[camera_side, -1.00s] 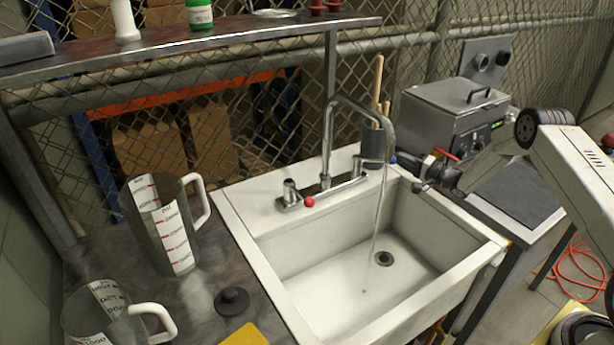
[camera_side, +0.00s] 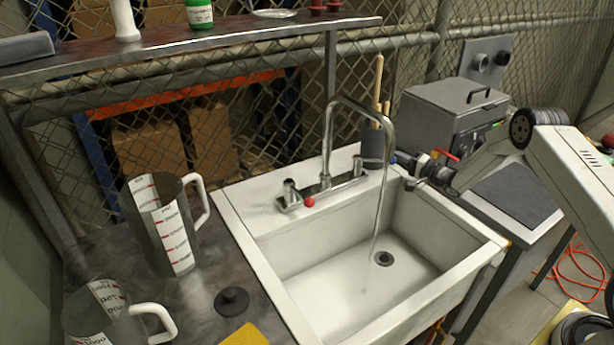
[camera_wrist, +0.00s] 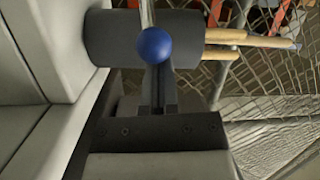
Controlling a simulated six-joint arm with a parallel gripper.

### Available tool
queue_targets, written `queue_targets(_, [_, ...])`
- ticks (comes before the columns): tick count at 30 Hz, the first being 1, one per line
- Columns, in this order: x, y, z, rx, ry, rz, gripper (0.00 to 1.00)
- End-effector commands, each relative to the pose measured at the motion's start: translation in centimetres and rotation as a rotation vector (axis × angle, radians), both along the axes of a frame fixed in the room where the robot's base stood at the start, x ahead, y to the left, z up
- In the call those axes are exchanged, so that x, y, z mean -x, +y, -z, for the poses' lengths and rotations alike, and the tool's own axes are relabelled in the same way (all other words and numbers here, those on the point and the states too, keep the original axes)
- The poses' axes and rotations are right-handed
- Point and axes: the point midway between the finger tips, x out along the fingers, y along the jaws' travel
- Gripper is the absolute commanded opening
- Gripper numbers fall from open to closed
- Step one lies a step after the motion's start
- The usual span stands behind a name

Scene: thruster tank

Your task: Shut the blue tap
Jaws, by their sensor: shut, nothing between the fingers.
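The blue tap's round blue knob (camera_wrist: 154,45) sits on the end of a thin metal lever in the wrist view. In the side view the tap lever (camera_side: 373,161) is at the right end of the faucet, its knob hard to tell from my gripper. My gripper (camera_side: 400,160) is shut and empty at the knob. In the wrist view its fingers (camera_wrist: 158,82) lie just behind the knob and partly hidden by it; I cannot tell whether they touch. A thin water stream (camera_side: 379,215) runs from the curved spout (camera_side: 360,103) into the white sink (camera_side: 300,275).
A red-knobbed tap (camera_side: 309,201) is at the faucet's left end. A dark cup (camera_side: 372,143) with wooden handles stands close behind the blue tap. A grey metal box (camera_side: 450,112) stands right of it. Measuring jugs (camera_side: 165,225) stand left of the sink.

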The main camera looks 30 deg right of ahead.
Motion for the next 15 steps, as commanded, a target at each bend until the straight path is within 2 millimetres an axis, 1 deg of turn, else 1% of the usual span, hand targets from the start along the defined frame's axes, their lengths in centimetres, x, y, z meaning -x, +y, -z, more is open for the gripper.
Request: queue_targets(15, [0.47,0.44,0.00,0.000,0.001,0.046,0.00])
